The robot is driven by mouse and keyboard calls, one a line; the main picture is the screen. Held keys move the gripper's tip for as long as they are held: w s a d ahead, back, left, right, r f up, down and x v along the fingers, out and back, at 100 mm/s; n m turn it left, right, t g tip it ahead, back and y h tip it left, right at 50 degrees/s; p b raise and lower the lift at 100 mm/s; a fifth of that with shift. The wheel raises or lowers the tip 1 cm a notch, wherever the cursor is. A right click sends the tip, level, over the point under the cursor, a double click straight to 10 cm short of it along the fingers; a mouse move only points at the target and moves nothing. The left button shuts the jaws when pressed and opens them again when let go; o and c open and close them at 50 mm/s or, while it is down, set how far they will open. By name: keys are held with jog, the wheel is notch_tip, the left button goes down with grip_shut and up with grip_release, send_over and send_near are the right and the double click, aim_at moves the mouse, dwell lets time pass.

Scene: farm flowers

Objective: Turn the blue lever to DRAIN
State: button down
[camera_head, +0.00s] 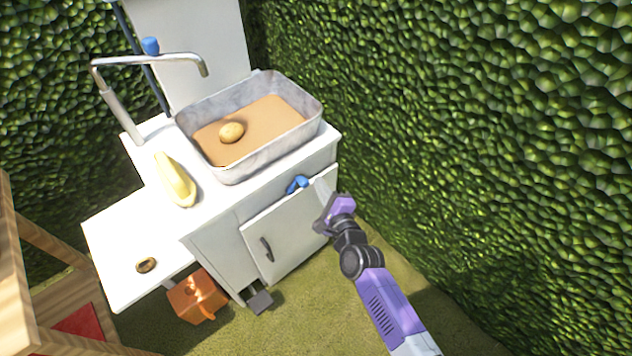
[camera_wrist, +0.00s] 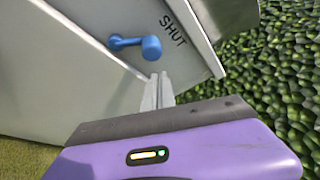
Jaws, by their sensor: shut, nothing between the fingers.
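The blue lever (camera_head: 297,184) is on the front of the white sink cabinet, just below the counter edge. In the wrist view the blue lever (camera_wrist: 150,47) shows a round knob at its right end, pointing toward the printed word SHUT (camera_wrist: 173,30). No DRAIN label is visible. My gripper (camera_head: 322,188) is to the right of the lever in the head view. In the wrist view my gripper's pale fingers (camera_wrist: 158,90) are together, empty, and appear just below the knob. I cannot tell whether they touch it.
A metal basin (camera_head: 250,172) holds brown water and a potato (camera_head: 231,132). A faucet (camera_head: 150,60) and a yellow object (camera_head: 175,180) are on the left. The cabinet door has a dark handle (camera_head: 267,249). An orange box (camera_head: 197,297) sits below. A hedge (camera_head: 480,130) stands close on the right.

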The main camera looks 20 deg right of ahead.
aim_at(307, 184)
jog(key=shift+s+a+r+p, duration=0.15)
jog(key=shift+a+r+p, duration=0.1)
jog(key=shift+a+p, duration=0.25)
jog(key=shift+s+a+r+p, duration=0.1)
jog(key=shift+a+r+p, duration=0.1)
jog(key=shift+a+p, duration=0.2)
jog(key=shift+a+r+n+t, duration=0.2)
jog(key=shift+n+t, duration=0.1)
jog(key=shift+n, duration=0.2)
jog(key=n+b, duration=0.1)
jog(key=a+n+t, duration=0.1)
jog(key=n+b, duration=0.1)
jog(key=shift+s+a+r+n+h+b, duration=0.3)
jog(key=shift+s+r+n, duration=0.05)
jog(key=shift+r+n, duration=0.05)
jog(key=a+n+t+b, duration=0.1)
jog(key=n+b, duration=0.2)
jog(key=a+n+t+y+b, duration=0.1)
jog(key=n+b, duration=0.2)
jog(key=s+a+n+t+y+b, duration=0.1)
jog(key=a+n+b, duration=0.1)
jog(key=n+b, duration=0.1)
jog(key=shift+s+r+n+b, duration=0.1)
jog(key=shift+r+n+b, duration=0.2)
jog(key=shift+b, duration=0.2)
jog(key=shift+r, duration=0.15)
